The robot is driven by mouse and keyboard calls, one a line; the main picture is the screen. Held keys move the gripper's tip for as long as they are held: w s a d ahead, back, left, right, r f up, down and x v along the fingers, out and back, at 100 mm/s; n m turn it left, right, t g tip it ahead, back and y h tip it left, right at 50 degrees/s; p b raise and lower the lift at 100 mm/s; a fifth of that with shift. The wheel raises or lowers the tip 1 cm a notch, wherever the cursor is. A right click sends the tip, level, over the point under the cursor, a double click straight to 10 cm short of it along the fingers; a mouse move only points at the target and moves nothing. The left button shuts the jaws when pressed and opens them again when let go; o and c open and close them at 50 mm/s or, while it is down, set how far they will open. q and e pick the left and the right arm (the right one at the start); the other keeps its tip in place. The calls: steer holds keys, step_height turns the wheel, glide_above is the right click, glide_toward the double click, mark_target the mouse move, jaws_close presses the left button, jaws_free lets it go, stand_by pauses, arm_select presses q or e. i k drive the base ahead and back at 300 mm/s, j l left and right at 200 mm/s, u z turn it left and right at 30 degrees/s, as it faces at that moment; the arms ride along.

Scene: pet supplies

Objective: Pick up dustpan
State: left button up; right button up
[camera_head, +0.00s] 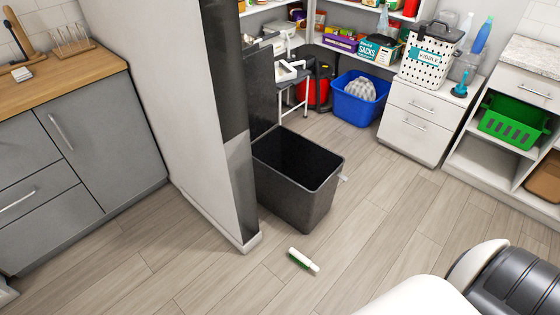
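I cannot make out a dustpan for certain in the head view. A small white-and-green object (303,260) lies on the floor in front of the dark bin; I cannot tell what it is. A teal item (460,84) stands on the white drawer unit at the right, and a blue item (483,33) is upright behind it; both are too small to identify. Part of my own arm, white and black, shows at the lower right. Neither gripper is in view.
An open dark grey bin (322,194) stands beside a wall end (215,165). Grey cabinets (100,140) are at left. A blue tub (355,108), white drawers (420,117) and a green basket (513,121) are at back and right. The front floor (370,235) is mostly clear.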

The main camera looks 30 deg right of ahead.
mark_target(289, 72)
steer(key=i+l+z, duration=0.3)
steer(key=l+z, duration=0.35)
steer(key=i+l+z, duration=0.15)
steer(key=z, duration=0.35)
steer(key=i+l+z, duration=0.25)
steer(key=z, duration=0.2)
steer(key=i+l+z, duration=0.15)
steer(key=z, duration=0.35)
steer(key=i+l+z, duration=0.25)
steer(key=z, duration=0.2)
steer(key=i+l+z, duration=0.1)
steer(key=i+z, duration=0.35)
steer(key=i+l+u, duration=0.1)
steer(key=i+u, duration=0.2)
steer(key=i, duration=0.15)
steer(key=i+l+u, duration=0.15)
steer(key=i+u, duration=0.15)
steer(key=i+j+u, duration=0.15)
steer(key=i+u, duration=1.05)
steer(key=u, duration=0.15)
